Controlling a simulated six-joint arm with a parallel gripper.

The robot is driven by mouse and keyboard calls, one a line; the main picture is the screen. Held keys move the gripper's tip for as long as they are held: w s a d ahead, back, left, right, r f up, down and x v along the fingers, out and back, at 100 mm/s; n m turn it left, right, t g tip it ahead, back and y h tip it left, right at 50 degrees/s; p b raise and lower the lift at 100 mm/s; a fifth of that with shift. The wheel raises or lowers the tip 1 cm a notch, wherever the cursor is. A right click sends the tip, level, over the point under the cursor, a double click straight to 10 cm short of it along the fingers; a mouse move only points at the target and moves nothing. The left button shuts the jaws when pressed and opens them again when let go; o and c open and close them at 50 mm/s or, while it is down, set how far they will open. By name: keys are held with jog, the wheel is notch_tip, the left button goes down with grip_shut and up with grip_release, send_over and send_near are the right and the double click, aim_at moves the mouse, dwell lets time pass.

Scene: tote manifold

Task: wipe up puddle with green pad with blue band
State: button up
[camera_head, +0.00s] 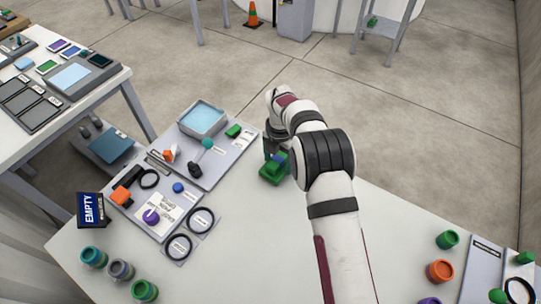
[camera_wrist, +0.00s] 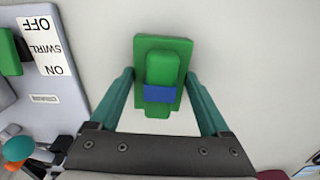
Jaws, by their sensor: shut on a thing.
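The green pad with the blue band (camera_head: 272,172) is at the table's far edge area, just right of the grey panel. In the wrist view the green pad (camera_wrist: 160,50) lies between the two teal fingers, with its blue band across the raised grip. My gripper (camera_wrist: 162,78) is shut on the pad from both sides. In the head view my gripper (camera_head: 276,152) is partly hidden by my arm. I cannot tell whether the pad touches the table. I cannot make out a puddle in either view; my arm hides part of the table.
A grey panel (camera_head: 228,156) with a blue-topped basin (camera_head: 203,118), a lever and a green switch stands close left of my gripper. Another panel with rings (camera_head: 180,246) is nearer. Several coloured jars (camera_head: 144,290) stand at the front left and right. The middle tabletop (camera_head: 250,250) is clear.

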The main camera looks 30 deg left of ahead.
jog(key=shift+w+a, duration=0.1)
jog(key=shift+a, duration=3.65)
notch_tip(320, 180, up, 8)
jog(key=shift+r, duration=0.15)
jog(key=shift+d, duration=0.1)
